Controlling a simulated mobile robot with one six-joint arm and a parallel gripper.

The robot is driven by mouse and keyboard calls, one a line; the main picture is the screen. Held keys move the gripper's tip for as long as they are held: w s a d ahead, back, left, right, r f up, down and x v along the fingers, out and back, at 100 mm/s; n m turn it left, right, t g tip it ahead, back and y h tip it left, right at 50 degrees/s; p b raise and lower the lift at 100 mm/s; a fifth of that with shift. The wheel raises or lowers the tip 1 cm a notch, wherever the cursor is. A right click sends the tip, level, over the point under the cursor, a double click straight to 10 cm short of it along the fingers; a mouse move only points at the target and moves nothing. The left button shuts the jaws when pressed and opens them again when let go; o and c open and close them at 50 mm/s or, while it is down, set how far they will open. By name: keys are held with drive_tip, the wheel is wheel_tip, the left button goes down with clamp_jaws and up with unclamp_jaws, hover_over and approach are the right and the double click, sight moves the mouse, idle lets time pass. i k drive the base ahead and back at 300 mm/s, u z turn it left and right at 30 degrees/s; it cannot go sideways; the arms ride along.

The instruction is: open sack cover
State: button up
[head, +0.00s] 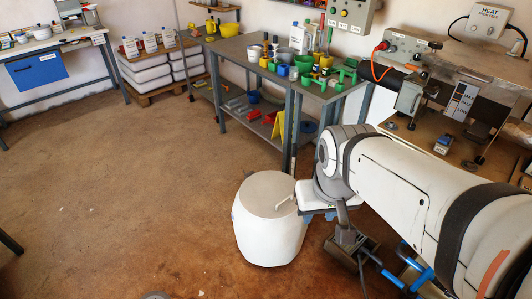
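A white rounded sack (268,240) stands upright on the brown floor in the head view, in the lower middle. A flat tan cover (266,188) lies across its top, with a small pale handle (285,203) near its right edge. My white arm reaches in from the right. My gripper (314,217) is low at the arm's end, just right of the sack's upper side. The arm's end hides part of it, so I cannot tell its opening or whether it touches the sack.
A grey workbench (240,53) with green, yellow and blue parts stands behind the sack. Wooden and metal equipment (429,148) is at the right.

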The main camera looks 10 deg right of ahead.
sight(267, 195)
drive_tip(key=z, duration=0.15)
drive_tip(key=i, duration=0.9)
drive_tip(key=u, duration=0.05)
